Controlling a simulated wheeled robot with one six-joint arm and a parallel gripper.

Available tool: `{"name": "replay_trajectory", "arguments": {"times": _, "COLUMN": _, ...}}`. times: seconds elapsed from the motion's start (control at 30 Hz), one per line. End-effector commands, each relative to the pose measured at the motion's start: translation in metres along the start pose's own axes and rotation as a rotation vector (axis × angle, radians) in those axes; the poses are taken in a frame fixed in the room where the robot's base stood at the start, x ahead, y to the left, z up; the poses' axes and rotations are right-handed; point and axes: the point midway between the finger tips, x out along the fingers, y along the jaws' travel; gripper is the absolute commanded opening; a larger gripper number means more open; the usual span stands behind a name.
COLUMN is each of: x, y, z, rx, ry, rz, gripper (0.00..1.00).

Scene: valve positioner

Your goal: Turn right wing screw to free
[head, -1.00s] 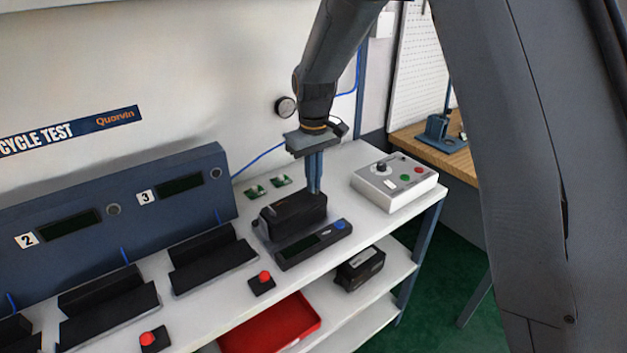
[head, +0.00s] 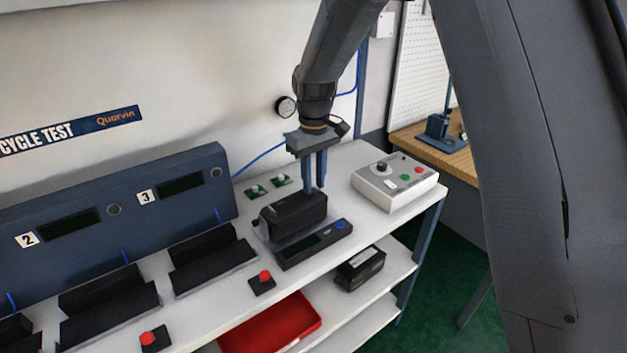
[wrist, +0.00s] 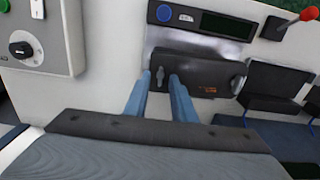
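The black valve positioner (head: 290,218) sits on the white bench; in the wrist view its dark body (wrist: 208,72) lies beyond my fingertips. The right wing screw (wrist: 160,77) is a small grey piece at the positioner's end nearest the control box, upright in the wrist view. My gripper (head: 314,187) points down over that end, with its two blue fingers apart. In the wrist view my gripper (wrist: 159,78) has one finger on each side of the screw, with gaps showing. In the head view the screw is hidden or too small to tell.
A slim black tester (head: 314,245) lies in front of the positioner. A white control box (head: 394,184) stands to the right. Small green boards (head: 281,180) lie behind. Black cradles (head: 212,262) and red-button boxes (head: 262,282) stand to the left. A red tray (head: 270,325) is on the shelf below.

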Motion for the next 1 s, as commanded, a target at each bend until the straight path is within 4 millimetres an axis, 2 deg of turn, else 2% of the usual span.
{"name": "replay_trajectory", "arguments": {"times": 0.17, "x": -0.011, "y": 0.000, "z": -0.001, "rx": 0.000, "ry": 0.002, "rz": 0.001, "gripper": 0.23}}
{"name": "replay_trajectory", "arguments": {"times": 0.4, "x": -0.050, "y": 0.000, "z": -0.001, "rx": 0.000, "ry": 0.004, "rz": 0.001, "gripper": 0.23}}
{"name": "replay_trajectory", "arguments": {"times": 0.6, "x": -0.073, "y": 0.000, "z": -0.001, "rx": 0.000, "ry": 0.002, "rz": 0.001, "gripper": 0.23}}
{"name": "replay_trajectory", "arguments": {"times": 1.0, "x": -0.078, "y": 0.000, "z": 0.000, "rx": 0.000, "ry": 0.000, "rz": 0.000, "gripper": 0.23}}
